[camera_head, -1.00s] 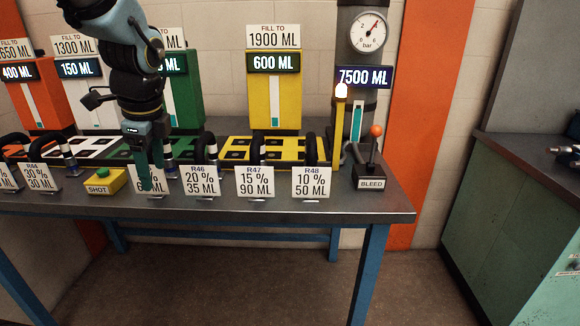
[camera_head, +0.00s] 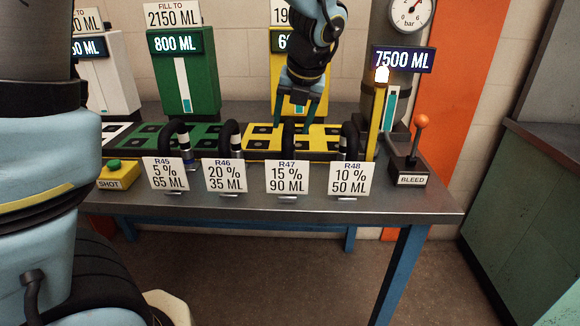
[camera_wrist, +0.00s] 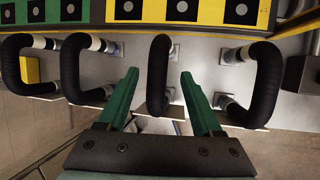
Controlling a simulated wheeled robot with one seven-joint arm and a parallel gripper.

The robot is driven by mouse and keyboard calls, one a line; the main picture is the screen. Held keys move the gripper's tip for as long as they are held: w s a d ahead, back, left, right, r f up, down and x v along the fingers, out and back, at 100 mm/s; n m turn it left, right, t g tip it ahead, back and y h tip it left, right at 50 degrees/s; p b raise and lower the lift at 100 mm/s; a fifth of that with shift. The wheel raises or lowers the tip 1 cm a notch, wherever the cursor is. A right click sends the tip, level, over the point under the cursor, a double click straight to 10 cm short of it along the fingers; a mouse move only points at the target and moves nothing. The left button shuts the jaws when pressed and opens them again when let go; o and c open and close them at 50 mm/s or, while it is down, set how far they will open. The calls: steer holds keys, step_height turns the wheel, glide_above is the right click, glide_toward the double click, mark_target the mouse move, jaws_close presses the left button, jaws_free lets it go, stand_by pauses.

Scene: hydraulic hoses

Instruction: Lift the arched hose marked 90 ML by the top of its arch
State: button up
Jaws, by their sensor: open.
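The arched hose marked 90 ML is a black hose (camera_head: 288,136) standing behind its white card (camera_head: 287,178), which reads R47, 15 %, 90 ML. My gripper (camera_head: 295,117) is open and points down at the top of this arch in the head view. In the wrist view the same black hose (camera_wrist: 159,75) shows between the two green fingers of my gripper (camera_wrist: 158,75), apart from both. The fingers are empty. How high the fingertips are above the arch is hard to tell.
Similar hoses stand on both sides: R46 (camera_head: 229,138) to the left and R48 (camera_head: 350,138) to the right. A yellow-green block row (camera_head: 262,142) lies behind. The BLEED lever (camera_head: 418,140) is at the right, the SHOT button box (camera_head: 118,175) at the left.

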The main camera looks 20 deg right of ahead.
steer(key=shift+s+a+p+x, duration=0.15)
steer(key=shift+a+p+x, duration=0.1)
steer(key=shift+x, duration=1.1)
steer(key=shift+s+a+p+x, duration=0.1)
steer(key=shift+p+x, duration=0.15)
steer(key=shift+x, duration=1.15)
steer(key=shift+c, duration=0.4)
jaws_close()
